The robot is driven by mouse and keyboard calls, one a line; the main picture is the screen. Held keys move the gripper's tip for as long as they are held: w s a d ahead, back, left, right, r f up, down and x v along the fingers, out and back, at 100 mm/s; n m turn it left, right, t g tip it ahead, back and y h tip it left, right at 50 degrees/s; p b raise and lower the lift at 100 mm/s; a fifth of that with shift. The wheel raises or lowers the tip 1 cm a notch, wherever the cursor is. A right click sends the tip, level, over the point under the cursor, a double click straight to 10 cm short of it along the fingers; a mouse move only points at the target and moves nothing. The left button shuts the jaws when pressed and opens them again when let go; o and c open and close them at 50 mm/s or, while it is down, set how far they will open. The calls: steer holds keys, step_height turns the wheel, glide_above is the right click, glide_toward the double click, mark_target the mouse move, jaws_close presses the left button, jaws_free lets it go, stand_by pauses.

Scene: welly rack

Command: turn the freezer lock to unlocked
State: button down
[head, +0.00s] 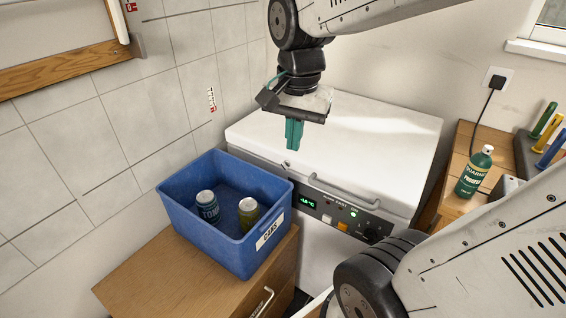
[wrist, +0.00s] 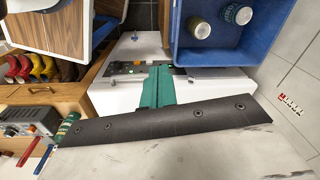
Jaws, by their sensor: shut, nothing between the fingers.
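The white chest freezer (head: 375,135) stands against the wall with its lid down. Its front control panel (head: 335,212) has a green display, a green light, an orange switch and a dark knob area at the right end. The lock is too small to tell apart there, and my arm partly covers that end. My gripper (head: 293,146) has green fingers, is shut and empty, and hangs above the left part of the lid. In the wrist view the closed fingers (wrist: 157,85) lie across the view of the freezer's front panel (wrist: 140,69).
A blue crate (head: 180,204) with two cans stands on a wooden cabinet (head: 130,278) left of the freezer front. A green bottle (head: 474,172) stands on a wooden unit at the right. Boots (wrist: 40,68) show at left in the wrist view.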

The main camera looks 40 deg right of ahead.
steer(key=w+d+f+m, duration=0.4)
steer(key=w+d+m, duration=0.3)
steer(key=w+m, duration=0.35)
steer(key=m, duration=1)
glide_toward(289, 161)
steer(key=shift+g, duration=0.4)
steer(key=s+f, duration=0.1)
steer(key=f, duration=0.1)
steer(key=s+f, duration=0.2)
steer(key=f, duration=0.1)
steer(key=shift+s+f, duration=0.35)
steer(key=shift+w+a+f, duration=0.4)
steer(key=shift+w+f, duration=0.4)
steer(key=shift+w, duration=0.1)
steer(key=shift+w+a+f, duration=0.15)
steer(key=shift+w+f, duration=0.3)
steer(key=shift+f, duration=0.1)
